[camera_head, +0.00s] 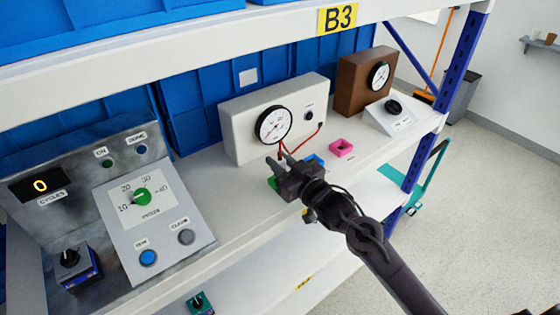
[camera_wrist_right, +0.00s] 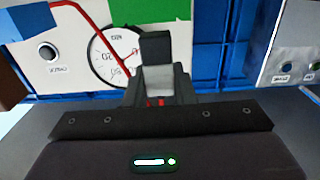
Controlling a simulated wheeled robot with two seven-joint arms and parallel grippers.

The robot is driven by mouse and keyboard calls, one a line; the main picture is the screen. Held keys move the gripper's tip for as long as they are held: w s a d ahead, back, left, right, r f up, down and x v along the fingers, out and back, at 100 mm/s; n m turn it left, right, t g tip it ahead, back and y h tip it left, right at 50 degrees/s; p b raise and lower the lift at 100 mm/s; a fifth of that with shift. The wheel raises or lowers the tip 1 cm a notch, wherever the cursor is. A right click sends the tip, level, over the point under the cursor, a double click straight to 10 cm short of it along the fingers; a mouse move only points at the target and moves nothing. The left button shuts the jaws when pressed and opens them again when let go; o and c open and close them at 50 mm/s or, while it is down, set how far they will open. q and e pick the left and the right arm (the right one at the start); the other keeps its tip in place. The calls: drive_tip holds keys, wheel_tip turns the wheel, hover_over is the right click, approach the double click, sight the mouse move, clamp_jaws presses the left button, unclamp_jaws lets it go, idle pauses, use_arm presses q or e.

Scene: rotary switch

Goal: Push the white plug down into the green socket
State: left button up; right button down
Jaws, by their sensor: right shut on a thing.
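My right gripper (camera_head: 277,166) is at the front of the shelf, before the grey gauge box, and shut. In the right wrist view, which is upside down, a pale grey-white block, the white plug (camera_wrist_right: 158,80), sits between the fingers (camera_wrist_right: 158,92), with a dark block beyond it. A red wire runs to the gripper. The green socket (camera_head: 272,183) shows partly beside the fingertips; it also shows at the top of the wrist view (camera_wrist_right: 125,12). The gripper hides much of it, and I cannot tell whether plug and socket touch. My left gripper is not in view.
A gauge box (camera_head: 240,130) stands close behind the gripper. A blue socket (camera_head: 315,160) is partly hidden beside it, and a pink socket (camera_head: 341,148) lies further right. A control panel (camera_head: 170,262) stands at left. The shelf's front edge runs below my arm.

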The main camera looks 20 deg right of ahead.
idle(0.4)
drive_tip(key=shift+f+b, duration=0.75)
drive_tip(key=shift+f, duration=0.9)
drive_tip(key=c, duration=1.1)
unclamp_jaws()
drive_tip(key=shift+s+d+f, duration=0.15)
drive_tip(key=shift+s, duration=0.3)
drive_tip(key=b+v, duration=0.2)
drive_tip(key=v, duration=0.5)
